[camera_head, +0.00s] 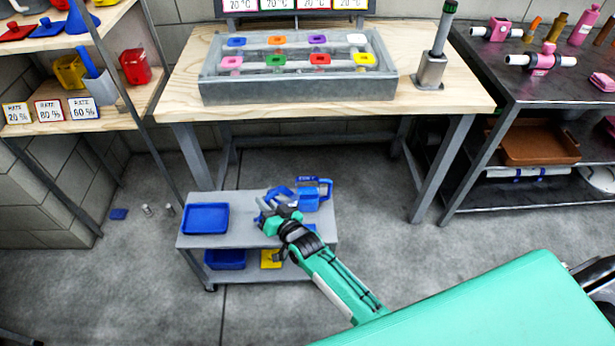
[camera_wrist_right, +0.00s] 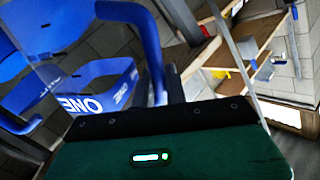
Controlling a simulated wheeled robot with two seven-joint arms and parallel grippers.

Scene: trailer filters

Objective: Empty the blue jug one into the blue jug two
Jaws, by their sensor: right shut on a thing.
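My right gripper (camera_head: 271,212) is shut on a blue jug over the top of the small grey cart. The held jug (camera_head: 280,192) looks tilted and is partly hidden by the gripper. The second blue jug (camera_head: 325,188) stands upright on the cart, just right of the held one. The liquid inside either jug cannot be made out. My left gripper is not in view.
The grey cart (camera_head: 243,240) carries a blue tray (camera_head: 205,218) at left, with blue and yellow containers on its lower shelf. A wooden table (camera_head: 190,85) stands behind, a shelf rack (camera_head: 60,130) at left, a dark bench (camera_head: 490,85) at right. Floor around the cart is mostly free.

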